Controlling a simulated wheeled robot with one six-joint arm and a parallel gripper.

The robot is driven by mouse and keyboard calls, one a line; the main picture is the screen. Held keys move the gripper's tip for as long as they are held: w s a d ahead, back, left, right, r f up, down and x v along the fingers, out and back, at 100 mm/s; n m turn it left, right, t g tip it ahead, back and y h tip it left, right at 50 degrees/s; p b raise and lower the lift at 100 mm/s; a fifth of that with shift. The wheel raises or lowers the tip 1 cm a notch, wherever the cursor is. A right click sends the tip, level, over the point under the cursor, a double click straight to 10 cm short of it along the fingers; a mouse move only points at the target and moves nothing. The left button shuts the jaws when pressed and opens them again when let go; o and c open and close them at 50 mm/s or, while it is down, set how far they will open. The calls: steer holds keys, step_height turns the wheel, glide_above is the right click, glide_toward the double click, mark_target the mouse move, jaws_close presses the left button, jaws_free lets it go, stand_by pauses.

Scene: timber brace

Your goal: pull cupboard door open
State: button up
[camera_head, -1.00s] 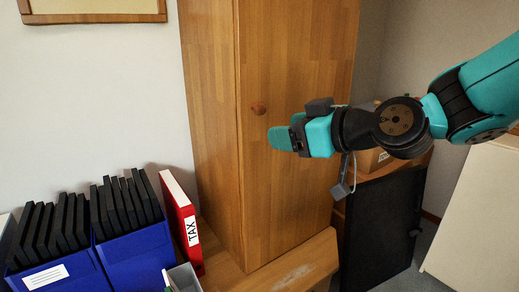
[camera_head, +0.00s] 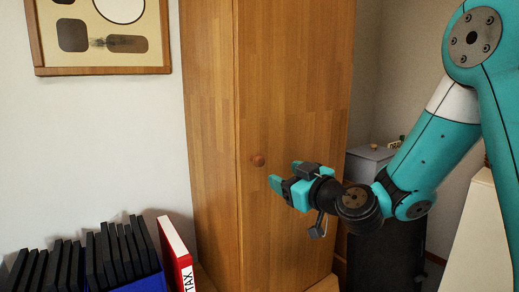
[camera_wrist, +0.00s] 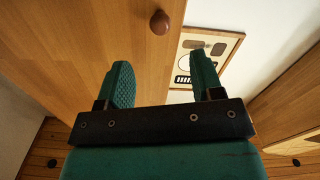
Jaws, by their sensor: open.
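The wooden cupboard door (camera_head: 300,130) is tall, brown and looks shut. Its round wooden knob (camera_head: 258,160) sits near the door's left edge. My gripper (camera_head: 281,178) is in front of the door, just right of and a little below the knob in the head view. Its teal fingers are apart with nothing between them. In the wrist view the knob (camera_wrist: 160,21) shows beyond the fingertips of my gripper (camera_wrist: 163,78), apart from them. The door face (camera_wrist: 80,50) fills the left of that view.
Blue file boxes (camera_head: 140,284) with black folders and a red TAX binder (camera_head: 176,255) stand at the lower left. A framed picture (camera_head: 100,35) hangs on the wall. A grey box (camera_head: 368,165) and a dark cabinet are right of the cupboard.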

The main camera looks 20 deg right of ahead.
mark_target(262, 165)
steer(key=p+x, duration=0.6)
steer(key=x, duration=0.4)
steer(key=shift+r, duration=0.1)
steer(key=shift+w+a, duration=0.15)
steer(key=shift+w, duration=0.4)
jaws_close()
steer(key=shift+s+f, duration=0.1)
steer(key=shift+f, duration=0.15)
